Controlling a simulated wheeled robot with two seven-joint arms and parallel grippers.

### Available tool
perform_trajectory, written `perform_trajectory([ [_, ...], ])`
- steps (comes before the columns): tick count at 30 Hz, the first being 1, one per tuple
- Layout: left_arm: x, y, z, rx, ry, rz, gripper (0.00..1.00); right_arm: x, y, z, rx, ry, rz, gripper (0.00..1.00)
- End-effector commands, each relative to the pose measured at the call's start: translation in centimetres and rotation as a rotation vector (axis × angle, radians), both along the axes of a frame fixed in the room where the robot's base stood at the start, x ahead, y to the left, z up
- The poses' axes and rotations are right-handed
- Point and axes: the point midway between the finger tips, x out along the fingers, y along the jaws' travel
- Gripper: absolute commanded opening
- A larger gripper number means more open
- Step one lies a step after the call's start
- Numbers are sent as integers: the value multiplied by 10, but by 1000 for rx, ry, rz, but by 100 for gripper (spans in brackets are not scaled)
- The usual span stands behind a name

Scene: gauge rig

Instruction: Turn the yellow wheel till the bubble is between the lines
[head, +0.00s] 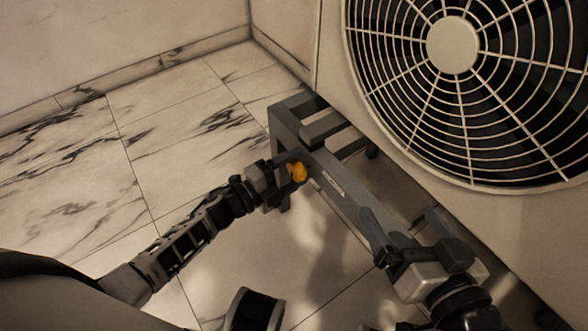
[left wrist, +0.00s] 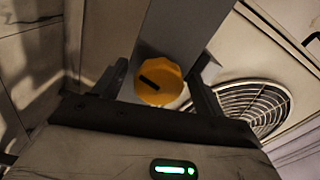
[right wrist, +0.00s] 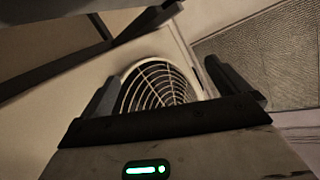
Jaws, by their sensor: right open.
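The yellow wheel (head: 298,172) is on the near side of a grey metal frame (head: 357,205). In the left wrist view the wheel (left wrist: 160,82) has a dark slanted mark on its face. My left gripper (head: 293,173) is at the wheel, its fingers open on either side with a visible gap. A small pale vial (head: 336,188) lies along the frame's top bar, right of the wheel. Its bubble and lines are too small to tell. My right gripper (head: 408,237) is open at the near end of the frame, with nothing between its fingers in the right wrist view.
A large unit with a round fan grille (head: 455,95) stands behind the frame at the right. A pale wall (head: 120,40) runs along the back left. The marble-tiled floor (head: 190,130) left of the frame is clear.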

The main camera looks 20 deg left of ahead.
Motion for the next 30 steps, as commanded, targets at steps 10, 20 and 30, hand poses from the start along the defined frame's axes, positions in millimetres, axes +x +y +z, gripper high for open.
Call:
perform_trajectory([
  [10, -1, -2, 0, -1, 0, -3, 70, 0, 0, 1, 2, 0, 0, 100],
  [20, -31, 21, 0, 1, 5, -2, 70, 0, -2, 8, -28, -7, -4, 100],
  [30, -95, 72, 1, 1, 4, -1, 70, -4, -6, -3, -109, 23, -5, 100],
])
